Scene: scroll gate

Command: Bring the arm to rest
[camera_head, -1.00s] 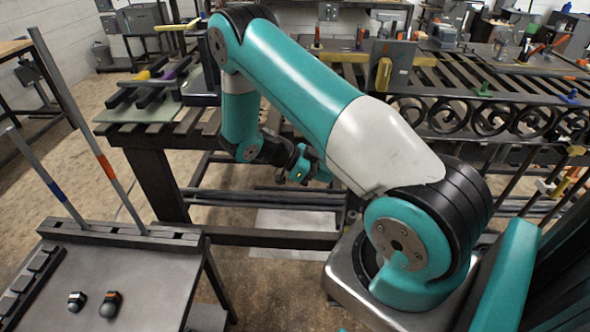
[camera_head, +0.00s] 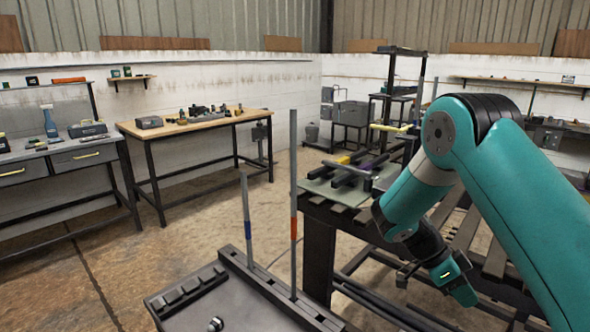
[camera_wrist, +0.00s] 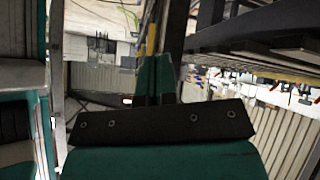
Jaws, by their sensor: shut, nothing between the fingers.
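My teal and grey arm (camera_head: 510,190) is in the right part of the head view. It is bent at the elbow, with its forearm hanging down beside the slatted bench. The arm's lower end (camera_head: 455,280) is in front of the bench's side, and its fingers are hard to make out there. In the wrist view, my gripper (camera_wrist: 155,75) shows as teal fingers close together beyond a dark plate with screws. It is shut and holds nothing that I can see.
The slatted bench (camera_head: 362,213) is close beside the arm. A low grey table (camera_head: 240,305) with two upright rods, one blue-banded (camera_head: 246,222) and one orange-banded (camera_head: 293,200), stands in front. A wooden worktable (camera_head: 195,124) is farther back. Open floor lies at left.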

